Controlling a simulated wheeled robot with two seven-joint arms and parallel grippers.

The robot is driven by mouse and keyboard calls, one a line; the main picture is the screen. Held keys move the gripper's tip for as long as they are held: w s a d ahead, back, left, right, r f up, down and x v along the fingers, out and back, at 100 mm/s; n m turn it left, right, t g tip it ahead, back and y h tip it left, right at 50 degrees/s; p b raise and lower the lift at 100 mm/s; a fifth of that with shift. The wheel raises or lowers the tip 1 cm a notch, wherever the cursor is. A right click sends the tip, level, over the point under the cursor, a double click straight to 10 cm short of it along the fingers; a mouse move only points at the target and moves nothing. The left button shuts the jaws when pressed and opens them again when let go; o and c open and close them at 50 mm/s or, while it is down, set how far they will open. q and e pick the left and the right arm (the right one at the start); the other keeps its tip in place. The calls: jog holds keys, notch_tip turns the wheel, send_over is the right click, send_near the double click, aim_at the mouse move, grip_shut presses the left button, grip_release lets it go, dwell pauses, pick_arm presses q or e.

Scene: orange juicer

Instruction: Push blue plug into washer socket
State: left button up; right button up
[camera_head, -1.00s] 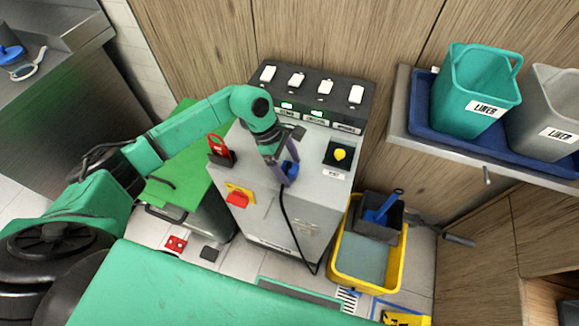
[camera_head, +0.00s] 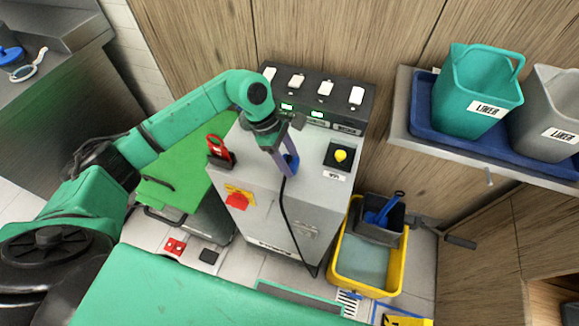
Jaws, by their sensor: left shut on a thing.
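My left gripper (camera_head: 287,168) is over the top of the grey washer cabinet (camera_head: 262,208), near its front edge, with its fingers pointing down. It is shut on the blue plug (camera_head: 291,163), which shows only in part between and beside the fingers. A black cord (camera_head: 285,215) hangs from the plug down the cabinet's front to the floor. The black socket panel (camera_head: 320,110) stands along the back of the cabinet, with several white plugs or switches on top and green lit labels. The socket openings cannot be made out. My right gripper is not in view.
A red lockout piece (camera_head: 219,150) stands on the cabinet's left edge, and a yellow button (camera_head: 341,155) on its right. A red knob (camera_head: 237,201) sits on the front. A yellow mop bucket (camera_head: 335,270) stands right; a shelf with a teal bin (camera_head: 473,95) is upper right.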

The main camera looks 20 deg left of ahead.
aim_at(289, 160)
pick_arm(q)
notch_tip(289, 160, up, 17)
jog(key=b, duration=0.2)
jog(key=shift+f, duration=0.2)
